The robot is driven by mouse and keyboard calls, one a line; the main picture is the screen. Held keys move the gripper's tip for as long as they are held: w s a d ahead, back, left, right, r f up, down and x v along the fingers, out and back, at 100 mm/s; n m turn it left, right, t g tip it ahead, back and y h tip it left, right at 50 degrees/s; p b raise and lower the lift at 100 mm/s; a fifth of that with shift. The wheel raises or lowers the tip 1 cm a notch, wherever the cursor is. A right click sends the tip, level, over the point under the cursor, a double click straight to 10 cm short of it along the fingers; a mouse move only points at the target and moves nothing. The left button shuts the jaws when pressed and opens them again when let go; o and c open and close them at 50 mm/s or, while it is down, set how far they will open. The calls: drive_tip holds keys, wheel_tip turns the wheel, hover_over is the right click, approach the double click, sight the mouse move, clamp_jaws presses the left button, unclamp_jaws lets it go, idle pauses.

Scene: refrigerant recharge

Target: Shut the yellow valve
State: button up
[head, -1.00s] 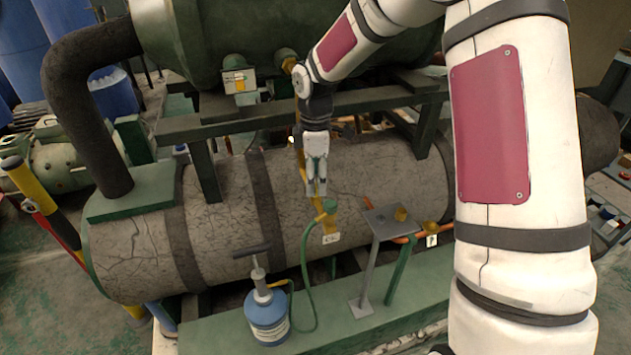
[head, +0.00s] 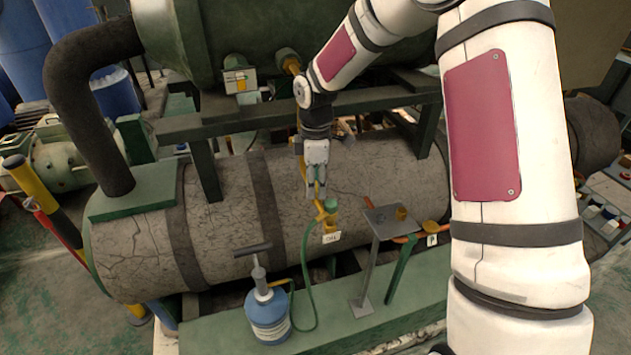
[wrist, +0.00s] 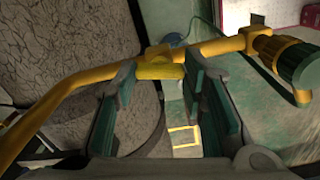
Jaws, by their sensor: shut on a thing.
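The yellow valve shows in the wrist view as a short yellow handle (wrist: 161,70) on a bent yellow pipe (wrist: 85,80). My gripper (wrist: 161,80) has its two green-padded fingers on either side of this handle, shut on it with a gap as wide as the handle. In the head view my gripper (head: 315,194) points down in front of the cracked grey tank, at the top of the yellow pipe fitting (head: 328,226). The handle itself is too small to make out there. A green knurled cap (wrist: 299,63) sits on the pipe's right end in the wrist view.
A white label (head: 331,238) hangs under the fitting. A green hose (head: 306,262) runs down to a blue bottle (head: 267,316) on the green base. A small metal stand (head: 388,220) is close on the right. The grey tank (head: 225,220) lies behind.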

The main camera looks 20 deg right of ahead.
drive_tip(key=shift+m, duration=0.3)
drive_tip(key=m, duration=0.3)
drive_tip(key=shift+m+b, duration=0.3)
drive_tip(key=shift+m, duration=0.1)
drive_tip(key=m, duration=0.3)
drive_tip(key=shift+m+b, duration=0.3)
drive_tip(key=m, duration=0.3)
drive_tip(key=shift+m, duration=0.3)
drive_tip(key=shift+m+b, duration=0.4)
drive_tip(key=shift+m, duration=1.4)
drive_tip(key=o, duration=1.2)
drive_tip(key=shift+c, duration=0.2)
drive_tip(key=shift+r, duration=0.15)
